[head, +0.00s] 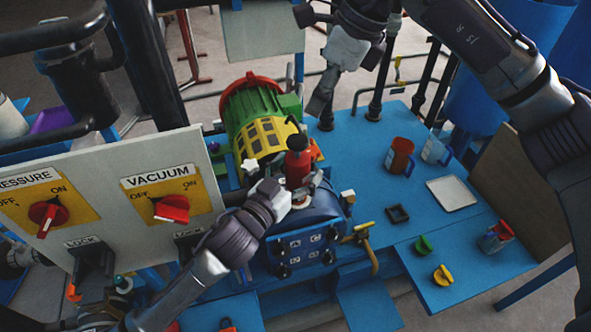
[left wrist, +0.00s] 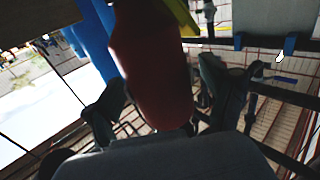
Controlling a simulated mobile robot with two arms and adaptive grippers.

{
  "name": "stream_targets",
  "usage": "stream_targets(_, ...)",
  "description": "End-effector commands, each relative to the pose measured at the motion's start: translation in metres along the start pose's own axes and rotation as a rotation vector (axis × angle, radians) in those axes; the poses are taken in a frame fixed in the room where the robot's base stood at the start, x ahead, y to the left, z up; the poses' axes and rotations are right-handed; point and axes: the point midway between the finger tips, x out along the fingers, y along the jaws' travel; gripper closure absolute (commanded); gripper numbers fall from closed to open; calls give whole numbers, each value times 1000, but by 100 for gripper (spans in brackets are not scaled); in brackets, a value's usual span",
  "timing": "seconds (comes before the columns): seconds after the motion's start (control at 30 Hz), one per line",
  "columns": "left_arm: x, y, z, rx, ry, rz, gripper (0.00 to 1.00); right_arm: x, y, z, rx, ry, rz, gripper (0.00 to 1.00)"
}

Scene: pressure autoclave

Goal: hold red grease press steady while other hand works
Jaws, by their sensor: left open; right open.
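The red grease press (head: 298,168) stands upright, with a dark top, on the blue machine housing in the middle of the head view. My left gripper (head: 305,192) is open at its lower part, with fingers to either side. In the left wrist view the press is a large red cylinder (left wrist: 152,70) between the two spread fingers, with gaps beside it; whether either pad touches it I cannot tell. My right gripper (head: 325,100) hangs open and empty above and behind the press, apart from it.
A green and yellow motor (head: 262,125) stands behind the press. A panel (head: 110,195) with red knobs is at left. On the blue table (head: 375,175) at right are a red cup (head: 399,155), a clear cup (head: 436,147), a white tray (head: 452,193) and a black square tray (head: 397,214).

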Motion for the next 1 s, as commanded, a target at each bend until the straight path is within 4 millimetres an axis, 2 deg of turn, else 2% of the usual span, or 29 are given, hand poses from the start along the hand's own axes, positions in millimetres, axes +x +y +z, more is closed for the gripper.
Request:
stream_targets(0.03,0,0,0,0,0,0,19,0,0,0,0,0,0,58)
stream_targets(0.07,0,0,0,0,0,0,24,0,0,0,0,0,0,58)
stream_targets(0.5,0,0,0,0,0,0,97,0,0,0,0,0,0,58)
stream_targets(0.53,0,0,0,0,0,0,100,0,0,0,0,0,0,58)
stream_targets(0.77,0,0,0,0,0,0,100,0,0,0,0,0,0,58)
stream_targets(0.9,0,0,0,0,0,0,100,0,-1,0,28,-1,5,80)
stream_targets(1.0,0,0,0,0,0,0,100,-1,-3,-1,130,-5,26,97)
